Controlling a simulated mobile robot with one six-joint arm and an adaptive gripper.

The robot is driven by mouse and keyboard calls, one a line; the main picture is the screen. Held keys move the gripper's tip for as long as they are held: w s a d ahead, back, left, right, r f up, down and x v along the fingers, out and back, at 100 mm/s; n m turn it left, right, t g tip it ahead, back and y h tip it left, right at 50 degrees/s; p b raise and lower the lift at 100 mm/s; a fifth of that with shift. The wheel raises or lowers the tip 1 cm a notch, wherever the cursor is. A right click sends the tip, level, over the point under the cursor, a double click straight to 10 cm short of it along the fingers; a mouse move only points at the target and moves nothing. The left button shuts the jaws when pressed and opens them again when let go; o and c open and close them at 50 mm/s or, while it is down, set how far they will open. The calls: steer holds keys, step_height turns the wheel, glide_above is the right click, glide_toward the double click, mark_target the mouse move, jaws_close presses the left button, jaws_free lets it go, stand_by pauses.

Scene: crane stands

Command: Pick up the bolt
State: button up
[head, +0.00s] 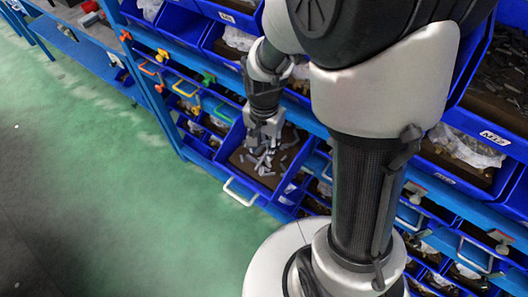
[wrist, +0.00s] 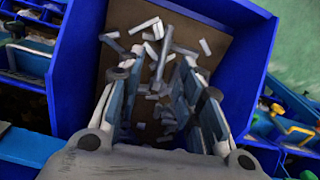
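Several grey metal bolts (head: 266,162) lie loose in a blue bin (head: 228,174) with a brown bottom. In the wrist view the bolts (wrist: 158,45) lie scattered and overlapping on the brown bottom, inside the blue bin (wrist: 80,70). My gripper (head: 264,142) points down into this bin. In the wrist view my gripper (wrist: 161,78) is open, its two fingers apart on either side of some bolts. I see no bolt clearly held. The fingers hide part of the pile, and I cannot tell whether the tips touch any bolt.
The bin walls stand close around my gripper. A white handle (head: 240,192) is at the bin's front. Blue racks with more bins (head: 473,135) and small parts surround it. The green floor (head: 90,170) on the left is clear.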

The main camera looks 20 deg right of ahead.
mark_target(264, 156)
steer(key=f, duration=0.1)
steer(key=f+b, duration=0.1)
steer(key=f, duration=0.1)
steer(key=f+b, duration=0.1)
steer(key=f, duration=0.1)
steer(key=shift+w+f, duration=0.15)
steer(key=shift+w, duration=0.15)
jaws_close()
